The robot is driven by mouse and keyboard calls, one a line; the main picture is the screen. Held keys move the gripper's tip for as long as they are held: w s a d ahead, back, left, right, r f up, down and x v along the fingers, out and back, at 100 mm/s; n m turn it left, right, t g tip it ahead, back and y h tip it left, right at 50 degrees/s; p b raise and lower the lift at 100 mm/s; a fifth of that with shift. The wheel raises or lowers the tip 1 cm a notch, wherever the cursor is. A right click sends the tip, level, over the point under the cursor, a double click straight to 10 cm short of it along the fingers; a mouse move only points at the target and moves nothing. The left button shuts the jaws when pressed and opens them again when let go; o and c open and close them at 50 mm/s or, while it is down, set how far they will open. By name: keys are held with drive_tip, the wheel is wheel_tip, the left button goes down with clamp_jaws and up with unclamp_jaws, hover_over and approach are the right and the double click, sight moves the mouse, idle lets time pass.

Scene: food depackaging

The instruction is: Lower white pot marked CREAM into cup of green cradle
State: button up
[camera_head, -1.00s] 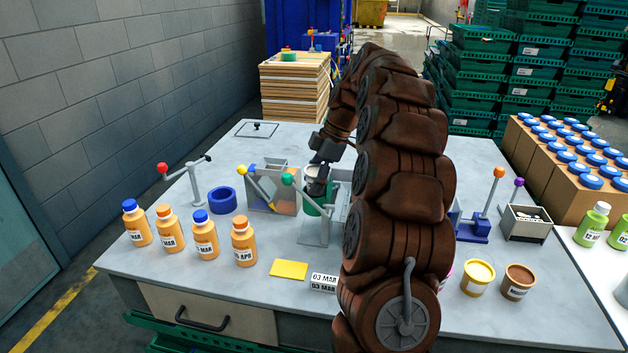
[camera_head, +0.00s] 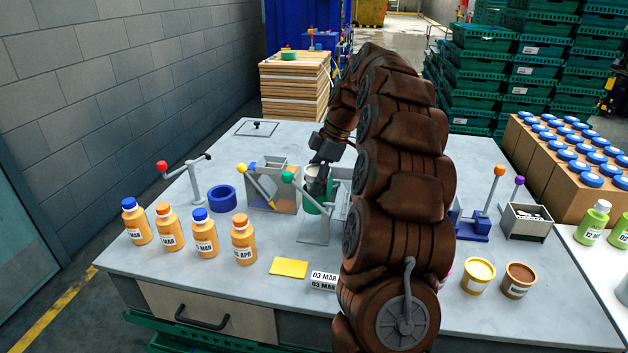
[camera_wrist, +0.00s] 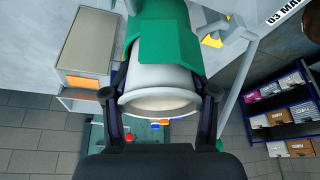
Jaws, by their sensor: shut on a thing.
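The white pot (camera_wrist: 160,82) sits between the two fingers of my gripper (camera_wrist: 163,98), its open-looking pale top facing the wrist camera. Its CREAM marking cannot be read. In the head view the pot (camera_head: 312,170) shows as a small pale rim beside my dark gripper (camera_head: 318,180). My gripper is shut on the pot, which stands over the green cradle (camera_head: 312,208) on its grey stand. In the wrist view the green cradle (camera_wrist: 165,42) covers the pot's far end. How deep the pot sits in the cup cannot be told.
A green-knobbed lever (camera_head: 288,178) stands beside the cradle. A grey box with a yellow-knobbed lever (camera_head: 241,168) and a blue ring (camera_head: 222,199) are left of it. Several orange bottles (camera_head: 205,235) stand in front left. A yellow pot (camera_head: 477,276) and a brown pot (camera_head: 516,280) are at right.

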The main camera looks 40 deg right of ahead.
drive_tip(key=o, duration=1.3)
drive_tip(key=shift+o, duration=0.2)
drive_tip(key=v, duration=0.7)
drive_tip(key=shift+d+r, duration=0.15)
drive_tip(key=shift+r, duration=0.05)
